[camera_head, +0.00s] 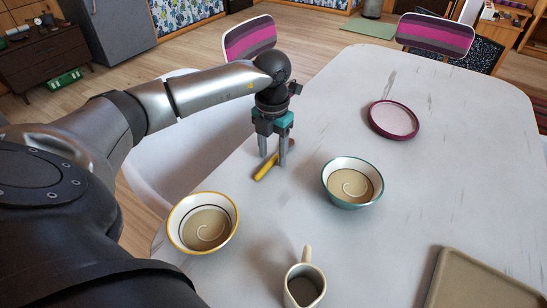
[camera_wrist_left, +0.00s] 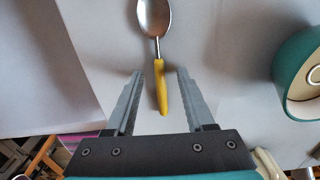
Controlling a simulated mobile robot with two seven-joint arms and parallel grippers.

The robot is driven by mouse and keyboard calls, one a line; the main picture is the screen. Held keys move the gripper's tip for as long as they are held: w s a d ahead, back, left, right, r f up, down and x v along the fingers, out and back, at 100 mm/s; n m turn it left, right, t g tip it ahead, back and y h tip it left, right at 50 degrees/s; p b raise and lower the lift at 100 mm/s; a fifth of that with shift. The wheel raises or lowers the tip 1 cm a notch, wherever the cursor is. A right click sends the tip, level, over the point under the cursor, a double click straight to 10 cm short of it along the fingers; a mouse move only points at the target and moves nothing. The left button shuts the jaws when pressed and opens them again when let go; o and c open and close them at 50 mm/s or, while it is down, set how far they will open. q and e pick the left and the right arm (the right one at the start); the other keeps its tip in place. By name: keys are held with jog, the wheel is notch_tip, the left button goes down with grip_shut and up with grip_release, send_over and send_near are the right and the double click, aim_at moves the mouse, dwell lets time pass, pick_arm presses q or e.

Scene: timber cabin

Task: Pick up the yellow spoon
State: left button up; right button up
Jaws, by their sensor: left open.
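The yellow spoon (camera_head: 266,168) lies on the white table near its left edge, and my left gripper partly hides it in the head view. My left gripper (camera_head: 273,158) points down over it with its fingers apart. In the left wrist view, the spoon's yellow handle (camera_wrist_left: 160,88) reaches in between the two open fingers (camera_wrist_left: 158,80), and its metal bowl (camera_wrist_left: 154,17) lies beyond the fingertips. No finger visibly touches the handle. My right gripper is in neither view.
A teal-rimmed bowl (camera_head: 352,183) stands right of the gripper. A yellow-rimmed bowl (camera_head: 203,223) and a cream jug (camera_head: 305,282) stand nearer. A purple-rimmed plate (camera_head: 394,120) and a tan tray (camera_head: 470,282) lie to the right. The table's middle right is clear.

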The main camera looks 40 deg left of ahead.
pick_arm(q)
jog(key=shift+f, duration=0.15)
grip_shut()
dwell(0.4)
